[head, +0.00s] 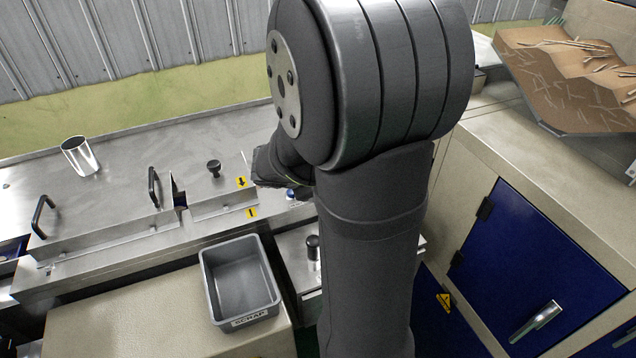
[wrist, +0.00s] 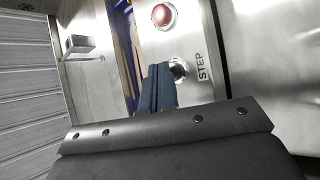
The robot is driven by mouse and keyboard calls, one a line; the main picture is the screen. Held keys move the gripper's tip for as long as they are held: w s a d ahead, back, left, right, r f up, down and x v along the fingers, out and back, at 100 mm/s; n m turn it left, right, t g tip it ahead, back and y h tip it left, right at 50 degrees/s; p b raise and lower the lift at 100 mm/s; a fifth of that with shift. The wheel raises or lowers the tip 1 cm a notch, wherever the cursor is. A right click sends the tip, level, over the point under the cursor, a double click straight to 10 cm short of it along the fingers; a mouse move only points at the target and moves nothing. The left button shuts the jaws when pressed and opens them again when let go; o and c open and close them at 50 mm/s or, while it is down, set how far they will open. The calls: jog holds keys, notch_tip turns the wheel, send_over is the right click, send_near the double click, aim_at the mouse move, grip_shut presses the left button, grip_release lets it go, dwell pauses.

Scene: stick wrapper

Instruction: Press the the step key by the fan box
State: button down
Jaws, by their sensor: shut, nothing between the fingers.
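The step key (wrist: 179,68) is a small round button with a bright metal rim on a steel panel, beside a label reading STEP (wrist: 202,66). My gripper (wrist: 163,69) shows in the wrist view as narrow blue fingers held together, with nothing between them. The fingertips are right at the left side of the key and cover part of it. I cannot tell whether they touch it. In the head view my arm hides the fingers and most of that panel. I cannot make out the fan box for certain.
A red button (wrist: 163,16) is on the same panel above the key. In the head view, a grey scrap bin (head: 240,284), a metal cup (head: 80,156) and a black knob (head: 214,168) are left of my arm. A blue cabinet door (head: 525,265) is at right.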

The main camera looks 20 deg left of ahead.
jog(key=shift+f, duration=0.15)
dwell(0.4)
jog(key=shift+r, duration=0.9)
jog(key=shift+r, duration=0.1)
jog(key=shift+r, duration=2.4)
jog(key=shift+f, duration=0.1)
notch_tip(320, 180, up, 4)
